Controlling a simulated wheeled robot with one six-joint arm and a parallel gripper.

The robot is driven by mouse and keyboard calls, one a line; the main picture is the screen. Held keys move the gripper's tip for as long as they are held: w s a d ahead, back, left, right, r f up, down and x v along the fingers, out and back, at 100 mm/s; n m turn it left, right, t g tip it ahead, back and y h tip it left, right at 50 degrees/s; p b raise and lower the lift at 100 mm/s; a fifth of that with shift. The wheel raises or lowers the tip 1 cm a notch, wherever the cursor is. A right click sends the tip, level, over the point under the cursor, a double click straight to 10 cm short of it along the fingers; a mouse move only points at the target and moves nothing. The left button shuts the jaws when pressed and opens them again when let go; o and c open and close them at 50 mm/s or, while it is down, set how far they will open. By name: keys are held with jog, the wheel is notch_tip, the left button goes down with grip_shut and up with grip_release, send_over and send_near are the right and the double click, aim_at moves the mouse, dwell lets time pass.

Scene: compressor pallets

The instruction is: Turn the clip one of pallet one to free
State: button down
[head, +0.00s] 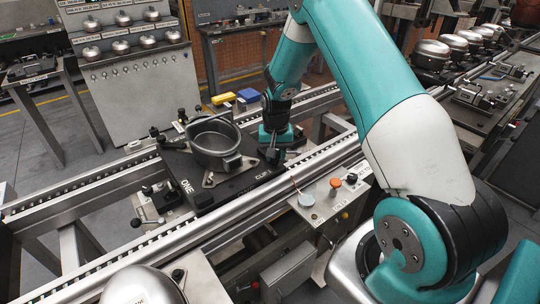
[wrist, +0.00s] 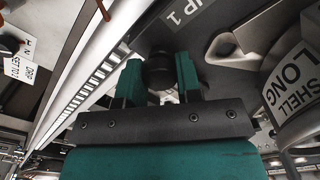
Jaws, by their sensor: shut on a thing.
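Pallet one (head: 225,192) is a dark plate marked ONE, lying on the conveyor rails. A grey metal shell (head: 212,148) stands open on it. My gripper (head: 273,152) points down at the pallet's right corner, beside the CLIP 1 lettering. In the wrist view, my gripper's teal fingers (wrist: 158,80) are closed around the dark round knob of clip one (wrist: 158,66). The partly read lettering of clip one lies just beyond it. The lower part of the clip is hidden by the knob and fingers, so its angle cannot be told.
The shell, labelled SHELL LONG (wrist: 292,75), is close on the right in the wrist view. The conveyor rail (wrist: 95,85) runs along the left. A control box with an orange button (head: 336,184) stands in front of the rail.

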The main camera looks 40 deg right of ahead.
jog(key=shift+w+r+m, duration=0.1)
jog(key=shift+m, duration=0.2)
jog(key=c, duration=0.8)
grip_release()
notch_tip(320, 180, up, 17)
jog(key=shift+r+b, duration=0.15)
jog(key=shift+b, duration=0.8)
